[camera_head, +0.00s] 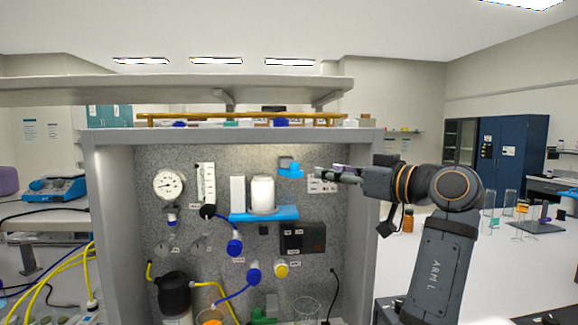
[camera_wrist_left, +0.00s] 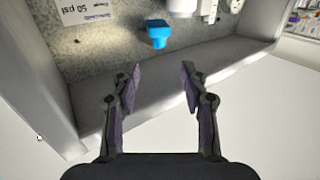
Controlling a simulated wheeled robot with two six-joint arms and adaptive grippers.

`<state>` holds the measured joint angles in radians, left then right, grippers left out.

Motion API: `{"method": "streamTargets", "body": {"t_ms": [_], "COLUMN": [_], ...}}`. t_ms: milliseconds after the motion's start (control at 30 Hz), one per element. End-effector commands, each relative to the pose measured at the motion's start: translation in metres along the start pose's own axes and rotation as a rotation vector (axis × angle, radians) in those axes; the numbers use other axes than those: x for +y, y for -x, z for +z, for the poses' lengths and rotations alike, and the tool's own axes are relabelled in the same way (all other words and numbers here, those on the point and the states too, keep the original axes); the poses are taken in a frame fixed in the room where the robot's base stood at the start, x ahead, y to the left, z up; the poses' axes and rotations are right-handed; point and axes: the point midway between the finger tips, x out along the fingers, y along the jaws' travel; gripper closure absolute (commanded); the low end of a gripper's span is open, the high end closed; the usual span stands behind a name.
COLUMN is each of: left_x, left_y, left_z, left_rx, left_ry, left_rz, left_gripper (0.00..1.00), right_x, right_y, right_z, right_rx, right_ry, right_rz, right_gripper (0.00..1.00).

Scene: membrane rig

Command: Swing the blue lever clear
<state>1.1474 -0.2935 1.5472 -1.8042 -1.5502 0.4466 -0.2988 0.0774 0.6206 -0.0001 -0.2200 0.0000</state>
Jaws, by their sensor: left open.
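The blue lever (camera_head: 291,170) is a small blue piece on the speckled grey panel, right of and above the blue shelf. It also shows in the left wrist view (camera_wrist_left: 158,32), beyond my fingertips and between their lines. My left gripper (camera_head: 322,174) is just right of the lever in the head view, in front of a white label. In the left wrist view the fingers (camera_wrist_left: 158,80) stand wide apart with nothing between them, and they do not touch the lever. My right gripper is not in view.
A white canister (camera_head: 262,194) stands on the blue shelf (camera_head: 264,215), left of and below the lever. A dark box (camera_head: 302,238) is mounted below. The grey cabinet's right side wall (camera_head: 358,240) and top edge (camera_head: 230,135) frame the panel. A round gauge (camera_head: 168,185) is at left.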

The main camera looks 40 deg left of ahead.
Motion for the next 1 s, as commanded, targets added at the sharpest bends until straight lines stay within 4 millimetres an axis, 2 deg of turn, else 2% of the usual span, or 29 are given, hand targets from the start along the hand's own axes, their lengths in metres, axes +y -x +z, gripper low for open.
{"method": "streamTargets", "body": {"t_ms": [100, 200, 267, 400, 500, 633, 900, 1000], "left_x": [-0.001, -0.001, -0.002, -0.001, -0.001, -0.001, 0.0, 0.0], "left_y": [-0.016, -0.038, -0.051, -0.079, -0.092, -0.102, -0.103, -0.103], "left_z": [-0.003, -0.005, -0.005, -0.005, -0.003, -0.001, 0.0, 0.0], "left_rx": [0.001, 0.003, 0.004, 0.003, 0.003, 0.002, 0.001, 0.001], "left_ry": [-0.001, -0.002, -0.002, -0.002, -0.002, -0.002, -0.001, -0.001], "left_rz": [-0.005, -0.008, -0.007, -0.006, -0.005, -0.003, -0.001, -0.001], "left_gripper": [0.55, 0.55, 0.55, 0.55, 0.55, 0.55, 0.55, 0.69], "right_x": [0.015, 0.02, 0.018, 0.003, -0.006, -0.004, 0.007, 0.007], "right_y": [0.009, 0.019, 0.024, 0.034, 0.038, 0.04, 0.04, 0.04], "right_z": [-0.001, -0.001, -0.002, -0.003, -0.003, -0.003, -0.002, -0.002], "right_rx": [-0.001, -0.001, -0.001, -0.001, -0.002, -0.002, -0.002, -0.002], "right_ry": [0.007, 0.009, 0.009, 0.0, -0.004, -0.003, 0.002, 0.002], "right_rz": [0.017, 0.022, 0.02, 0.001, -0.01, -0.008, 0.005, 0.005], "right_gripper": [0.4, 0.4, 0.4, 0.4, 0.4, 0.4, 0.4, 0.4]}}
